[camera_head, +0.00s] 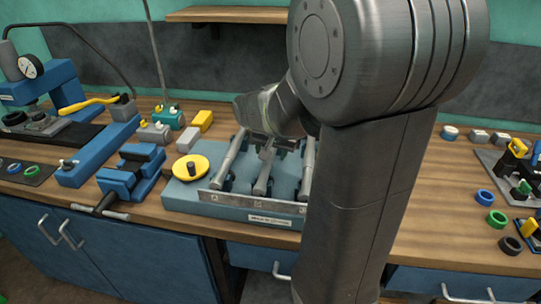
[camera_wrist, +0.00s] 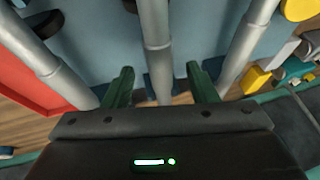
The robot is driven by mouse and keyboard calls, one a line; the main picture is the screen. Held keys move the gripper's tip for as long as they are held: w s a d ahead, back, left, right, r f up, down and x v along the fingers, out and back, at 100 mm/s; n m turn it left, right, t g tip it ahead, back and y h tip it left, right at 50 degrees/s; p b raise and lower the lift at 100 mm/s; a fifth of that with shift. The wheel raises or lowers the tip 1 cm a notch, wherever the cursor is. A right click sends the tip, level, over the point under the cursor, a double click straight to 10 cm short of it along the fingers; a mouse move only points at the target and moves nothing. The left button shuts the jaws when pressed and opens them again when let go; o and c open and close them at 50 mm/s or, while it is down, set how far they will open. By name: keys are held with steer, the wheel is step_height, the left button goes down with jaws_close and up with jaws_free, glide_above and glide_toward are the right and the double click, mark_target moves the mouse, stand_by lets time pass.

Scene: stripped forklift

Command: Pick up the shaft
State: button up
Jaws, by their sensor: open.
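Three grey metal shafts lie side by side in a blue-grey rack (camera_head: 240,208): a left shaft (camera_head: 227,158), a middle shaft (camera_head: 264,170) and a right shaft (camera_head: 307,168). The frames do not show which one the task means. In the wrist view, my gripper (camera_wrist: 162,84) has its two green fingers apart. The middle shaft (camera_wrist: 155,40) runs down between them in the picture, with a gap on each side. I cannot tell how far the fingers are above it. The other two shafts stand outside the fingers.
Several coloured rings (camera_head: 486,197) lie at the right. Bare wooden bench (camera_head: 450,190) shows right of my arm.

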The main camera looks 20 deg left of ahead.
steer(key=shift+x, duration=1.1)
jaws_close()
steer(key=shift+r, duration=0.15)
stand_by(0.4)
